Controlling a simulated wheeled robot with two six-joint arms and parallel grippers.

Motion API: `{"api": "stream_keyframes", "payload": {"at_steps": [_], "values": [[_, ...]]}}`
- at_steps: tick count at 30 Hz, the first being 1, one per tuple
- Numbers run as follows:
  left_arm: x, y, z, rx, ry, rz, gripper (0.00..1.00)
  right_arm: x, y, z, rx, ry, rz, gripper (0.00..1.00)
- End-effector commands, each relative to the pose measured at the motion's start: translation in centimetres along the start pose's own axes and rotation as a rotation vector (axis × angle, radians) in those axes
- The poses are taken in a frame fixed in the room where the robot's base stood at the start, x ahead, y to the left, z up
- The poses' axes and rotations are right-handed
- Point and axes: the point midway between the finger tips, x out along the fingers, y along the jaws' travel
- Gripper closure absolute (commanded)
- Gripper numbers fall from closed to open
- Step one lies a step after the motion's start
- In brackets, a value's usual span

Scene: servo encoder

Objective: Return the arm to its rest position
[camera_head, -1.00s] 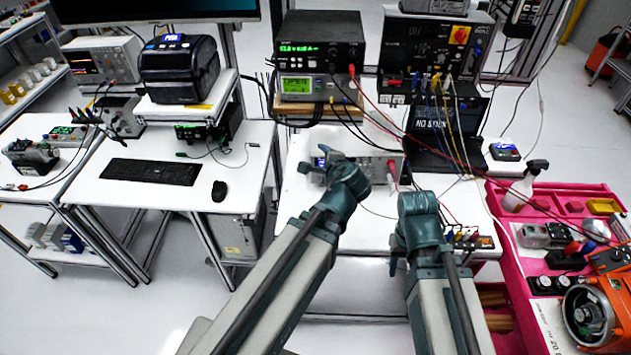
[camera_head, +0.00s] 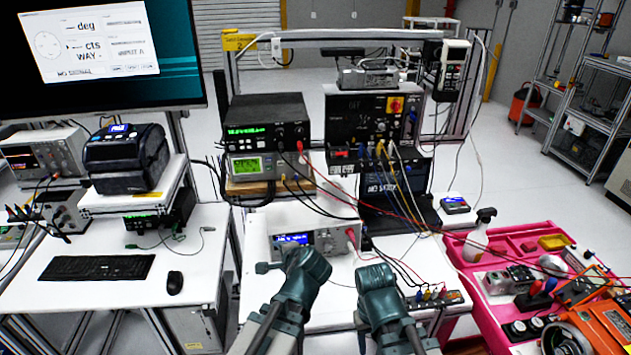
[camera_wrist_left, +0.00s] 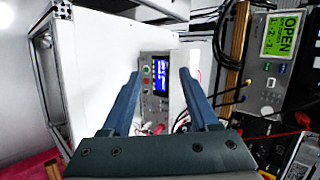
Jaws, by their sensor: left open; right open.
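My left gripper (camera_wrist_left: 158,98) is open and empty in the left wrist view, its two blue fingers apart. A bench instrument with a blue display (camera_wrist_left: 160,75) shows beyond and between the fingers; I see no contact. In the head view my left arm's teal wrist (camera_head: 303,275) is in front of that white instrument (camera_head: 320,240) at the bench's front. Its fingers are mostly hidden there. My right arm's teal wrist (camera_head: 380,295) is beside it to the right, over the bench's front edge. The right fingers are hidden from view, and nothing held shows.
Stacked instruments (camera_head: 265,125) and a black power unit (camera_head: 370,120) stand behind, with loose red, yellow and black cables running to the right. A pink tool cart (camera_head: 480,290) with a spray bottle (camera_head: 480,230) is at the right. A keyboard (camera_head: 97,267) lies on the left desk.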

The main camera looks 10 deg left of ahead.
Motion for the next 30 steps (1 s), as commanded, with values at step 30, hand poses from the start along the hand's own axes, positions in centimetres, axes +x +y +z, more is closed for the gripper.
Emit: {"api": "stream_keyframes", "payload": {"at_steps": [30], "values": [[-6.3,26.0,-3.6,-0.594,-0.302,0.842,0.39,8.4,-0.8,-0.6,-0.009,0.002,0.003,0.50]]}}
